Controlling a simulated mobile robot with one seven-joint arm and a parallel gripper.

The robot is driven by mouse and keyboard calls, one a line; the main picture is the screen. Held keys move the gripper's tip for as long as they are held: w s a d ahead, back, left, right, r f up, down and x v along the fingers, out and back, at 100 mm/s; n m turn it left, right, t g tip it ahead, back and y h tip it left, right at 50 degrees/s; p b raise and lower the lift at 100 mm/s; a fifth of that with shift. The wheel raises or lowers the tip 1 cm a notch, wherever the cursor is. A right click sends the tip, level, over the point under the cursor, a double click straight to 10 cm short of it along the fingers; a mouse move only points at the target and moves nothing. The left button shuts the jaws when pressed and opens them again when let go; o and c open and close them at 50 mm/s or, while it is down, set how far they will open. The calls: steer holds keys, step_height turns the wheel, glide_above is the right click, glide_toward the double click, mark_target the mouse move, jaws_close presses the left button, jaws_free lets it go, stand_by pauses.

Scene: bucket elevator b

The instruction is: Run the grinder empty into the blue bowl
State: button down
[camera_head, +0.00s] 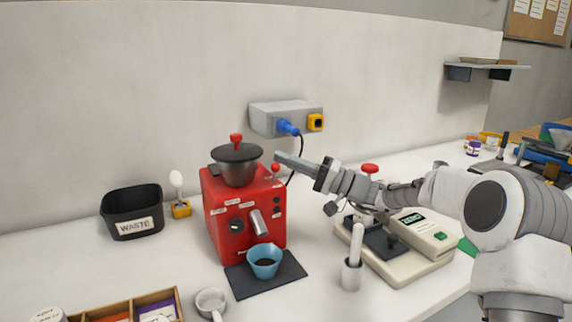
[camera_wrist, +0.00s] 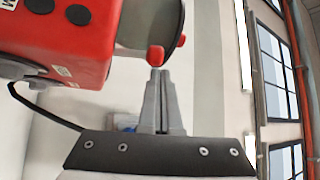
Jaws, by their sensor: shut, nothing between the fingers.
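The red grinder (camera_head: 222,224) stands by the wall with a dark hopper (camera_head: 237,166) and red-knobbed lid on top. It has a front dial, a grey spout and dark buttons. My gripper (camera_head: 277,156) is shut and empty at the grinder's upper right, by a small red knob (camera_head: 276,168). In the wrist view my fingertips (camera_wrist: 160,72) are together, just below a red knob (camera_wrist: 155,55); I cannot tell whether they touch it.
A black waste bin (camera_head: 118,225) and a yellow holder with a white spoon (camera_head: 180,208) stand left. A wall socket box (camera_head: 285,112) with a blue plug is behind my gripper. A scale (camera_head: 412,262) and a white-handled tool (camera_head: 352,272) stand right. A small cup (camera_head: 211,304) is in front.

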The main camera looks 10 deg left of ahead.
steer(key=s+d+r+p, duration=0.1)
steer(key=d+r+p, duration=0.1)
steer(key=d+r, duration=0.8)
steer(key=shift+s+d, duration=0.25)
steer(key=shift+d, duration=0.55)
steer(key=shift+r, duration=0.1)
